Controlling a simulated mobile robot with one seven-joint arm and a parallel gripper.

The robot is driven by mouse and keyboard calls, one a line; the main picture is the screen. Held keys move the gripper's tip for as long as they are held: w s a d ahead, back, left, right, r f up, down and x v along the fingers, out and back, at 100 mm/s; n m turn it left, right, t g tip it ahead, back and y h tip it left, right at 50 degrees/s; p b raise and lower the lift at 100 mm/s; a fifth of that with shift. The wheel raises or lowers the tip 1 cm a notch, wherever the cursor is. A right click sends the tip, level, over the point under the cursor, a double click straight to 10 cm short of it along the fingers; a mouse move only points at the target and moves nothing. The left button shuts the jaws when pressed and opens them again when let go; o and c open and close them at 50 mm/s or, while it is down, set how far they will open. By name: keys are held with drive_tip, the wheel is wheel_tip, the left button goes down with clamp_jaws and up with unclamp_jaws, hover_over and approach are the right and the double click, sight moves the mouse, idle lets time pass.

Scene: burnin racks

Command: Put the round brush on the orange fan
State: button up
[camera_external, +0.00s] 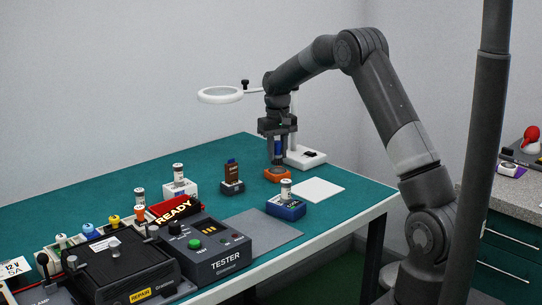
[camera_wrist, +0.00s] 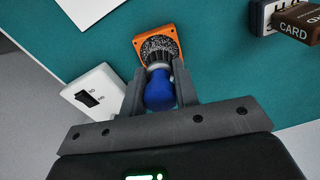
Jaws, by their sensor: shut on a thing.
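My gripper (camera_external: 277,150) points down over the back part of the green table. In the wrist view my gripper (camera_wrist: 157,88) is shut on the round brush (camera_wrist: 159,90), which has a blue handle and a pale collar. The brush is upright, bristle end down. The orange fan (camera_wrist: 140,40) is a square frame with a dark round middle, directly under the brush. In the external view the orange fan (camera_external: 278,175) lies on the table below my fingers. I cannot tell whether the bristles touch the fan.
A white-based magnifier lamp (camera_external: 308,158) stands close behind the gripper, its ring (camera_external: 220,95) to the left. A dark card block (camera_external: 232,178) stands left of the fan. A blue block with a white cylinder (camera_external: 286,208) and a white pad (camera_external: 316,190) are in front.

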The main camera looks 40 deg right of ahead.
drive_tip(key=shift+f, duration=1.05)
drive_tip(key=shift+f, duration=0.15)
drive_tip(key=o, duration=1)
drive_tip(key=shift+c, duration=0.2)
